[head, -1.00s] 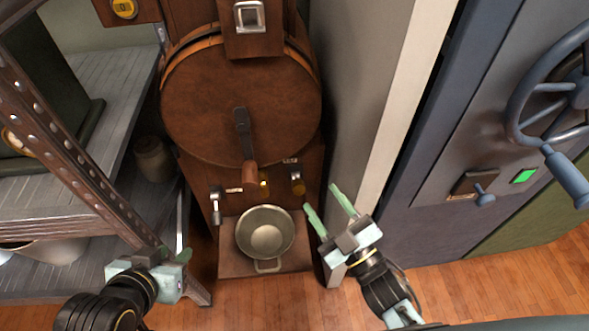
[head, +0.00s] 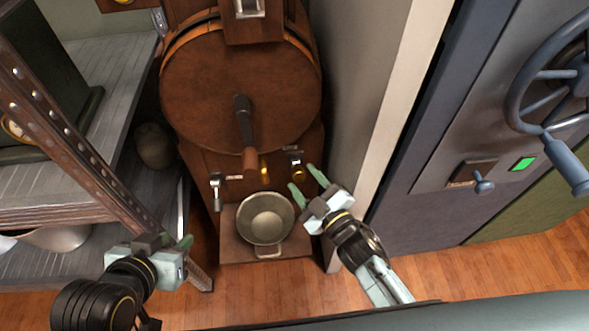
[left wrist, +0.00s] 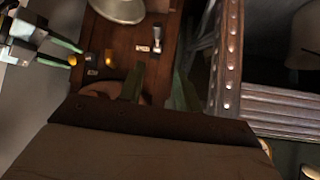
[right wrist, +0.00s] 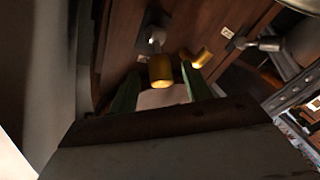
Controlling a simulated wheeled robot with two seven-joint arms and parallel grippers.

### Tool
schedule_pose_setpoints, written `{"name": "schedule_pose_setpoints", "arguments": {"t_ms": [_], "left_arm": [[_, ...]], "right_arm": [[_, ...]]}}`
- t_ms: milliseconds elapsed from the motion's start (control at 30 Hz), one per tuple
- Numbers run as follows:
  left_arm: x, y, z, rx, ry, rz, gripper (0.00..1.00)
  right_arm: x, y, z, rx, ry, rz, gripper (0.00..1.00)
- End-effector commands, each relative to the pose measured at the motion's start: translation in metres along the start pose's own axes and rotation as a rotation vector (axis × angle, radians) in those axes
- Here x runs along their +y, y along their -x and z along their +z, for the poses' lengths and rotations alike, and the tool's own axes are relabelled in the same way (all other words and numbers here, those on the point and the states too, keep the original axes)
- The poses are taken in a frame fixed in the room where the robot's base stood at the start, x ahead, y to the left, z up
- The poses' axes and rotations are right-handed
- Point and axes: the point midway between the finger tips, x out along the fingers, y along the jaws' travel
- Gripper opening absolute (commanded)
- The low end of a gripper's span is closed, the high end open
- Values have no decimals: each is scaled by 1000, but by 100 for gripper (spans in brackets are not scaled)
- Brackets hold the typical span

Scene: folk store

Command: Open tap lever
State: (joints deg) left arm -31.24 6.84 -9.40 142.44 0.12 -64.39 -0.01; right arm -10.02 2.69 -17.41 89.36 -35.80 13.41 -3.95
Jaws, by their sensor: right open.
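A round brown barrel (head: 190,100) with a dark central lever ending in a wooden handle (head: 250,162) faces me. Below it, a silver tap (head: 216,188) is at the left and a brass tap (head: 297,168) at the right. My right gripper (head: 301,175) is open and empty beside the brass tap. In the right wrist view, a brass cylinder (right wrist: 160,72) shows between its fingers; contact cannot be told. A second brass piece (right wrist: 201,58) is farther right. My left gripper (left wrist: 160,84) is open and empty, low at the left, away from the taps.
A metal bowl (head: 247,205) stands on the wooden ledge (head: 232,246) under the taps. A shelf (head: 60,190) with a riveted post (head: 75,140) stands close to the left arm. A grey wall (head: 355,90) and a safe door with a wheel (head: 540,120) are at the right.

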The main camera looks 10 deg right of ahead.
Motion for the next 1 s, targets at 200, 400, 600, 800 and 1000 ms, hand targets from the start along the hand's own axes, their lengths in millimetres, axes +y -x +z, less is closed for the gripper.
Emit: {"name": "schedule_pose_setpoints", "arguments": {"t_ms": [200,400,600,800,1000], "left_arm": [[8,-3,-37,213,-4,18,34],[12,1,-60,346,-4,30,34],[14,4,-69,397,-4,34,34],[14,4,-70,400,-4,35,34],[14,4,-70,399,-4,34,34]], "right_arm": [[0,-29,1,1,0,1,49],[0,-45,0,1,-1,1,49],[0,-50,0,0,-1,0,49],[0,-51,0,0,-1,0,49],[0,-50,0,0,-1,0,29]]}}
